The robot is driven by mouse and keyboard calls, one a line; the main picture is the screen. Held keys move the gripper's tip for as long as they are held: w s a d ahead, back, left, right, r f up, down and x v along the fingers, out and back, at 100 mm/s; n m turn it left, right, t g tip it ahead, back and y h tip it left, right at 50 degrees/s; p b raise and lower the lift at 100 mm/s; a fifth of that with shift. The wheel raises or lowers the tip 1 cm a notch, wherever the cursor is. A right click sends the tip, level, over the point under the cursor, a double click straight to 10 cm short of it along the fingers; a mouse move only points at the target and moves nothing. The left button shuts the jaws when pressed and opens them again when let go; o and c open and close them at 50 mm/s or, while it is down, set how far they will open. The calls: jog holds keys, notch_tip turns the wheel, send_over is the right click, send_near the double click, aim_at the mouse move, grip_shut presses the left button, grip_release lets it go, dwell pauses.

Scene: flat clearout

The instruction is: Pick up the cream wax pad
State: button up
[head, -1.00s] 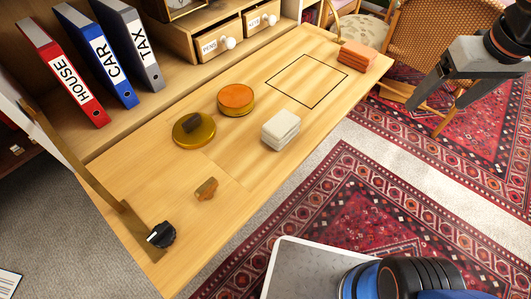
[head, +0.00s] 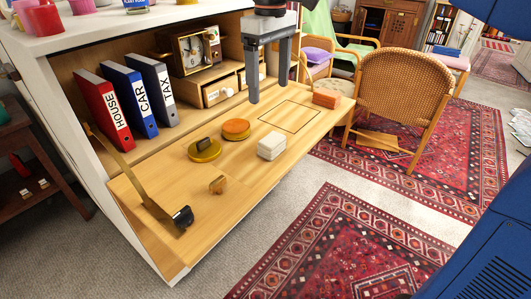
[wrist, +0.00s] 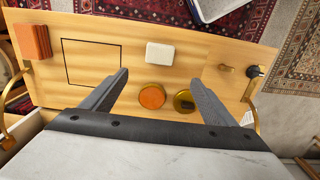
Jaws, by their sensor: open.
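The cream wax pad (head: 271,146) is a pale, rounded block, seemingly layered, lying on the fold-down wooden desk flap (head: 235,178). In the wrist view the pad (wrist: 160,54) lies just beyond the fingertips, roughly centred between them. My gripper (head: 269,92) is open and empty, its two grey fingers pointing down above the flap. In the wrist view the fingers (wrist: 158,78) are spread wide, with the orange-topped round tin (wrist: 152,96) showing between them. Nothing hides the pad.
An orange-topped tin (head: 236,129) and a brass tin (head: 204,150) with a dark piece on it stand left of the pad. A small wooden knob-like piece (head: 217,185), a black knob (head: 183,216) and terracotta blocks (head: 326,98) are also there. The outlined square (head: 290,116) is empty.

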aim_at(269, 137)
notch_tip(269, 137, down, 17)
dwell(0.8)
jog(key=c, duration=1.1)
jog(key=shift+r, duration=0.1)
notch_tip(269, 137, up, 10)
jog(key=shift+f, duration=0.1)
